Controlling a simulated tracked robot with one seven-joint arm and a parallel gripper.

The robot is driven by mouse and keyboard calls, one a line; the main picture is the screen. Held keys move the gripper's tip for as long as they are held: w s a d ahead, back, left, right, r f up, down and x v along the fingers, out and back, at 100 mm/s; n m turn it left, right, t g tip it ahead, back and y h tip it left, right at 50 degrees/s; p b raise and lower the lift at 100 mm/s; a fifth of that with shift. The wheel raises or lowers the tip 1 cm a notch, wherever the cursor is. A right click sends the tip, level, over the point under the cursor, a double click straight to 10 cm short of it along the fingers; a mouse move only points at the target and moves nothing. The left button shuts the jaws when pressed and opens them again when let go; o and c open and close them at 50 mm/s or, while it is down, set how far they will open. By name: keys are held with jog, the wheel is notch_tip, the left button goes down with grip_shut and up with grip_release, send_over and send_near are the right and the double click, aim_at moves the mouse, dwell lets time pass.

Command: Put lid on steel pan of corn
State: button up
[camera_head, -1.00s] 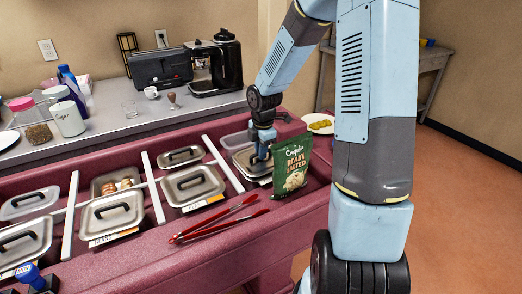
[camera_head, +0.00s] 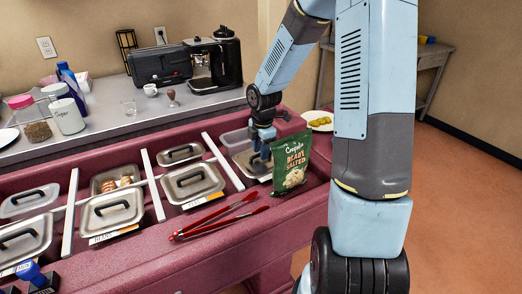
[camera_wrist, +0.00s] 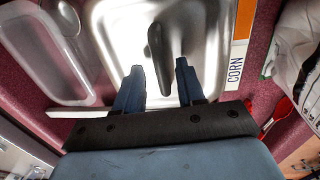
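The steel lid (camera_wrist: 205,45) with a black handle (camera_wrist: 157,58) lies over the pan place beside the CORN label (camera_wrist: 235,70). In the head view the lid (camera_head: 240,163) shows partly behind my gripper (camera_head: 262,150). It looks roughly level; I cannot tell whether it is fully seated. The pan and the corn are hidden under it. In the wrist view my gripper (camera_wrist: 159,72) is open, with the near part of the handle between its fingers and gaps on both sides.
A green snack bag (camera_head: 291,163) stands close right of my gripper. Red tongs (camera_head: 220,217) lie in front on the counter. A clear container (camera_wrist: 50,55) is behind the lid. Other lidded pans (camera_head: 112,211) stand to the left.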

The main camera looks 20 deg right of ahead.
notch_tip(320, 180, up, 12)
jog(key=s, duration=0.1)
jog(key=s+r+m+t, duration=0.2)
jog(key=s+r+m, duration=0.5)
jog(key=s+m, duration=0.3)
jog(key=s+r+m+t, duration=0.2)
jog(key=s+r+m, duration=0.6)
jog(key=s, duration=0.8)
jog(key=m, duration=0.2)
jog(key=shift+r+m+t, duration=0.15)
jog(key=shift+m+t, duration=0.15)
jog(key=shift+m, duration=0.1)
